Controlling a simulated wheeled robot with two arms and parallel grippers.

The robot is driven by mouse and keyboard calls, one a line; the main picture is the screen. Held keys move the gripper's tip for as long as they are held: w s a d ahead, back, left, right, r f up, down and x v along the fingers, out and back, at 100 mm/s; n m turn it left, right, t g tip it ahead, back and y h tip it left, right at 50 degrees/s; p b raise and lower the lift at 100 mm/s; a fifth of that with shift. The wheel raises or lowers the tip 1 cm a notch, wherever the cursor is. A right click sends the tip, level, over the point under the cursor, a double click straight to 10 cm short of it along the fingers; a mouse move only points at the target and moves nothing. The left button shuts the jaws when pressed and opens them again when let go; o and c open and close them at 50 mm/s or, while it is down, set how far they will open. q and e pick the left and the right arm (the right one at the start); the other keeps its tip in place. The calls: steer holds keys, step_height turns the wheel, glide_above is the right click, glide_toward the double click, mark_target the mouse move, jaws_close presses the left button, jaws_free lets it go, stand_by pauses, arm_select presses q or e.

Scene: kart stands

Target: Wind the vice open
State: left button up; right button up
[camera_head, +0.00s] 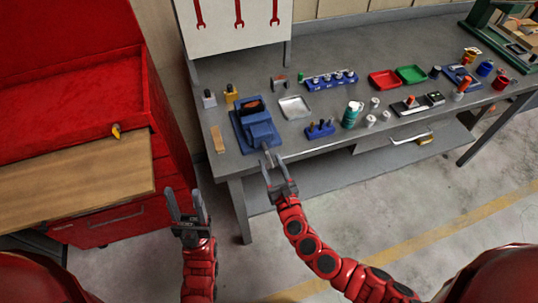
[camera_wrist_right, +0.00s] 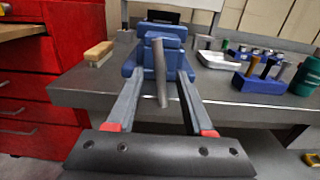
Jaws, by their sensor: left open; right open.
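The blue vice (camera_head: 256,133) is fixed at the left front corner of the grey workbench. Its grey handle bar (camera_head: 268,154) sticks out over the front edge. My right gripper (camera_head: 275,166) is open just in front of the vice. In the right wrist view the handle bar (camera_wrist_right: 160,74) stands nearly upright, slightly tilted, between the two open fingers (camera_wrist_right: 158,88), with gaps on both sides. The vice body (camera_wrist_right: 156,48) shows behind it; how far its jaws are apart is not clear. My left gripper (camera_head: 187,200) is open and empty, left of the bench.
A red cabinet (camera_head: 120,205) stands at the left. The floor in front is clear.

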steer(key=shift+x, duration=1.25)
jaws_close()
